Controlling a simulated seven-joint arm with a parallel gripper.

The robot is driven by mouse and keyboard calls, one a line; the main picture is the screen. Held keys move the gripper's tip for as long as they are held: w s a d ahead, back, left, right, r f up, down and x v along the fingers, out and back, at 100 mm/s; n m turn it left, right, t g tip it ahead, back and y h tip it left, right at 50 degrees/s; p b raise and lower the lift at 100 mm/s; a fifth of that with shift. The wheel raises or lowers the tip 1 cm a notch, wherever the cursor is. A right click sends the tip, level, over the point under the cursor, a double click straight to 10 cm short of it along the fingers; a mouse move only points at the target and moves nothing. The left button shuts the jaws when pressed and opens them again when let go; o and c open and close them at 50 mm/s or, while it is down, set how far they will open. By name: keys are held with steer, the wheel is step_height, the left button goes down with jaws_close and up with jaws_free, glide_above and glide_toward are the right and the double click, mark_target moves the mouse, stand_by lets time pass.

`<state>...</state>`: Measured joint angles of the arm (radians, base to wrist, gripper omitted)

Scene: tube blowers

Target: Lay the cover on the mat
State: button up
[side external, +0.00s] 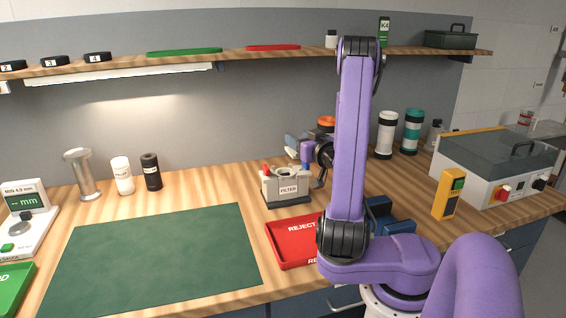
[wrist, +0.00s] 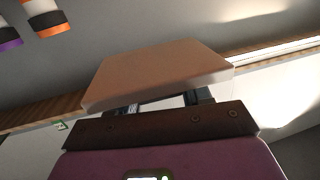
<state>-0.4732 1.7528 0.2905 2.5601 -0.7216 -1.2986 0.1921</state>
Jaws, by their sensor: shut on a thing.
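The cover (wrist: 158,75) is a flat slab, tan-looking in the wrist view, and my gripper (wrist: 165,103) is shut on it. In the side view my gripper (side external: 303,152) is above the filter unit, left of my upright arm link. A small grey-blue piece at its tip there may be the cover, but is too small to tell. The filter unit (side external: 288,188) stands below with a round opening on top and a red part at its left. The green mat (side external: 150,260) lies flat and empty on the bench at the front left.
A red reject tray (side external: 290,243) lies between the mat and my arm. A white bottle (side external: 122,175), a black bottle (side external: 151,171) and a metal stand (side external: 83,175) are behind the mat. A gauge (side external: 25,220) and green tray (side external: 14,285) are at its left. A shelf (side external: 280,58) runs above.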

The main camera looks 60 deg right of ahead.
steer(key=shift+w+d+f, duration=1.05)
steer(key=shift+w+f, duration=0.25)
steer(key=shift+w, duration=0.1)
steer(key=shift+w+d+f, duration=1)
steer(key=shift+w+f, duration=0.3)
steer(key=shift+w, duration=0.15)
steer(key=shift+w+d+f, duration=1.05)
steer(key=shift+w+f, duration=0.25)
steer(key=shift+w, duration=0.1)
steer(key=f, duration=0.2)
steer(key=shift+w+d+f, duration=0.25)
steer(key=shift+w+f, duration=0.05)
steer(key=shift+w, duration=0.05)
steer(key=shift+f, duration=0.55)
steer(key=o, duration=1.1)
